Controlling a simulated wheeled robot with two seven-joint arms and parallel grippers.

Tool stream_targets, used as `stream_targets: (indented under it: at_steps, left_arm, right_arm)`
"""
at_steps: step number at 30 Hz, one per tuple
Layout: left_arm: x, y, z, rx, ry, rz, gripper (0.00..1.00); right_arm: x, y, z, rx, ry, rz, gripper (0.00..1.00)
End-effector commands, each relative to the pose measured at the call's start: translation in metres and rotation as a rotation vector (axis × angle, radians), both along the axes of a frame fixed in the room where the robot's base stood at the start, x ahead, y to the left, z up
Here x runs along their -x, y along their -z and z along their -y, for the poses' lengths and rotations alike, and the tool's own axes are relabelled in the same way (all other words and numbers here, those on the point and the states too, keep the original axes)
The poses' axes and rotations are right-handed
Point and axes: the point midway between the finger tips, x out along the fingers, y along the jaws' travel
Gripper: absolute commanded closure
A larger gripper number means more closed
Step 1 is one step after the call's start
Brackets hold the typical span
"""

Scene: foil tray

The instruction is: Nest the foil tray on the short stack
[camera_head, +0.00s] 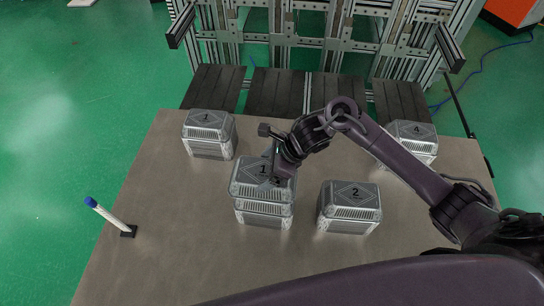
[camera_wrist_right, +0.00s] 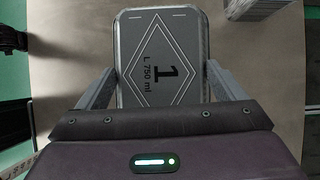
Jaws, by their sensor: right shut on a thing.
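A silver foil tray marked 1 (camera_head: 245,175) is at the centre of the table. It also fills the middle of the right wrist view (camera_wrist_right: 160,40), between the two fingers. My right gripper (camera_head: 274,172) is shut on this tray from above. The tray is level, directly over a foil stack (camera_head: 262,217). I cannot tell whether it touches the stack or hangs just above it. The gripper hides part of its right side. My left gripper is not in view.
Other foil stacks stand at back left, marked 1 (camera_head: 208,140), right of centre, marked 2 (camera_head: 348,210), and back right, marked 4 (camera_head: 415,135). A blue-tipped white marker (camera_head: 110,215) leans from a black base at front left. The front of the table (camera_head: 180,260) is clear.

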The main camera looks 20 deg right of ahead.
Motion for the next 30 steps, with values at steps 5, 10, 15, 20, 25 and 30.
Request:
stream_targets:
  at_steps: [5,10,15,20,25,30]
  left_arm:
    - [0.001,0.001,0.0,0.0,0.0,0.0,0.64]
    - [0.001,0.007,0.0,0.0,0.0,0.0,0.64]
    - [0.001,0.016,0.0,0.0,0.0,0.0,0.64]
    - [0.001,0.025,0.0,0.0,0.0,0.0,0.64]
    - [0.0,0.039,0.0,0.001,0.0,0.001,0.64]
    - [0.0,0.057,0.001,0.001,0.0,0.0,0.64]
  right_arm:
    - [0.0,0.004,0.002,-0.001,0.012,0.001,0.31]
    - [0.0,0.013,0.002,-0.001,0.012,0.001,0.32]
    - [0.001,0.028,0.002,0.0,0.011,-0.001,0.32]
    - [0.0,0.044,0.001,-0.001,0.01,0.0,0.32]
    - [0.0,0.062,0.002,0.0,0.009,0.001,0.32]
    - [0.0,0.077,0.002,0.001,0.009,0.002,0.32]
